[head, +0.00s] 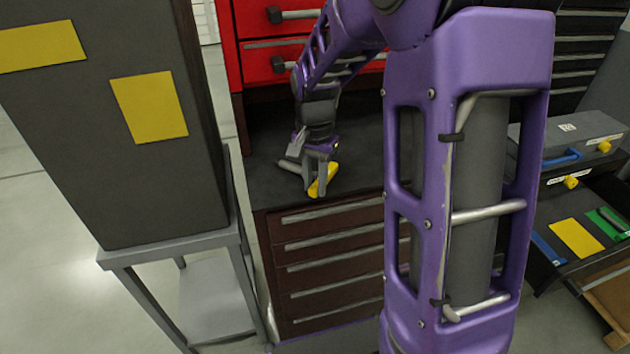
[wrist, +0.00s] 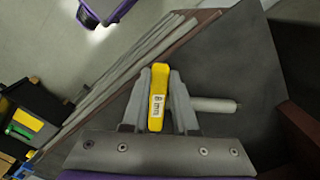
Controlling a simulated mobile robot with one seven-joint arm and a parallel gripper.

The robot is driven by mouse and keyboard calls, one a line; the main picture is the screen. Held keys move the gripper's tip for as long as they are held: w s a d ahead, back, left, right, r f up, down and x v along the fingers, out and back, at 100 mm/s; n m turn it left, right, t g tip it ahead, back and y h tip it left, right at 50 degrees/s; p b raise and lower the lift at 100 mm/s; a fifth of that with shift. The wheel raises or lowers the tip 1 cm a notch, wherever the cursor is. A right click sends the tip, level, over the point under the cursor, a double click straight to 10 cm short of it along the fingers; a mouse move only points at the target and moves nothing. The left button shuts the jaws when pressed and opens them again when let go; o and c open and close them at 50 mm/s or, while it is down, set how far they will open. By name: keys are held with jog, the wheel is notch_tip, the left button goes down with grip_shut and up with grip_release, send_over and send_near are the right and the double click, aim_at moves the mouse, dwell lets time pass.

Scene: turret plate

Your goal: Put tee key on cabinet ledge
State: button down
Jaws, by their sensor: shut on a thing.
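The tee key (head: 325,182) has a yellow grip and a grey bar. My gripper (head: 318,166) is shut on it, low over the front part of the dark cabinet ledge (head: 355,150). In the wrist view the yellow part of the tee key (wrist: 158,85), with a white "8 mm" label, sits between the two grey fingers of my gripper (wrist: 159,95). A grey bar sticks out to the right of the fingers over the ledge (wrist: 235,65). I cannot tell whether the key touches the ledge.
Brown drawers (head: 320,260) are below the ledge and red drawers (head: 270,55) rise behind it. A tall dark box (head: 110,170) on a grey stand is close on the left. A trolley with a yellow card (head: 576,238) is at the right. The ledge around my gripper looks clear.

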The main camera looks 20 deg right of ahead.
jog(key=shift+f, duration=0.2)
jog(key=c, duration=0.6)
grip_release()
